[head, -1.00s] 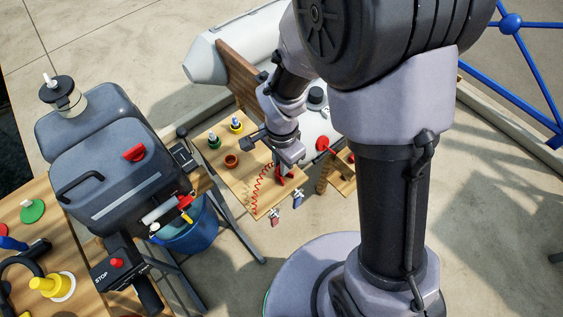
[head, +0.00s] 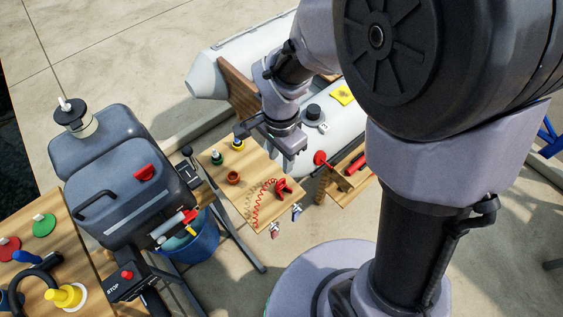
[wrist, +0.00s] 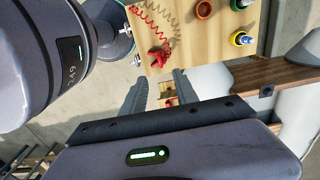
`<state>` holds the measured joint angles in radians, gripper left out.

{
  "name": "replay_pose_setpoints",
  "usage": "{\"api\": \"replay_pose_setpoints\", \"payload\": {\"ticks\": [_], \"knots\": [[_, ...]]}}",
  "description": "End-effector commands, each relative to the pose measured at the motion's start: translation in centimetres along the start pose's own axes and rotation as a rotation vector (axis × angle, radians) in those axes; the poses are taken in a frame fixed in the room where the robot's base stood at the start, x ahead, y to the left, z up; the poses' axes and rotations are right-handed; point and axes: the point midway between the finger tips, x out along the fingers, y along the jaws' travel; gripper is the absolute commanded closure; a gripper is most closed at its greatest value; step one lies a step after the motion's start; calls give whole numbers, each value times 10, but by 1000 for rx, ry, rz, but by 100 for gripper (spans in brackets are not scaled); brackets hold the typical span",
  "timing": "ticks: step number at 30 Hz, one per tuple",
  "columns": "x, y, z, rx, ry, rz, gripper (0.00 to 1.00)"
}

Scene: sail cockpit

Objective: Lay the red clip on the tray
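The red clip (head: 284,187) lies on the flat wooden tray (head: 218,160), near its right edge, with a red coiled cord (head: 262,206) running beside it. In the wrist view the clip (wrist: 159,57) shows on the wood just beyond my fingertips, with nothing between them. My gripper (head: 293,150) is above and behind the clip in the head view, apart from it. Its two fingers (wrist: 158,80) stand apart in the wrist view, so it is open and empty.
Green-, yellow- and orange-topped small items (head: 217,156) sit on the tray's far part. A wooden box (head: 348,178) with a red item is right of it. The grey outboard motor (head: 125,175) and a blue bucket (head: 190,240) stand left; the white inflatable tube (head: 330,120) lies behind.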

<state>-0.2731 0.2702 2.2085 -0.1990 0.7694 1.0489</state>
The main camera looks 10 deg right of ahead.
Motion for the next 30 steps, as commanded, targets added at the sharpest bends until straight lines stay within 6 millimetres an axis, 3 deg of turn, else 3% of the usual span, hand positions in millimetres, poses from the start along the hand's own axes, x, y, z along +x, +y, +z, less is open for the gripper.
{"api": "replay_pose_setpoints", "payload": {"ticks": [2, 5, 9, 12, 15, 18, 24, 27, 30], "knots": [[-17, 3, -2, -19, 4, -26, 64], [-64, 20, -8, -107, 24, -125, 64], [-134, 68, -5, -310, 111, -302, 64], [-163, 99, 4, -447, 201, -397, 64], [-175, 117, 13, -539, 268, -448, 64], [-179, 123, 16, -578, 296, -464, 64], [-179, 123, 16, -583, 297, -464, 64], [-164, 123, 16, -582, 297, -464, 64], [-168, 123, 16, -582, 297, -464, 64]]}}
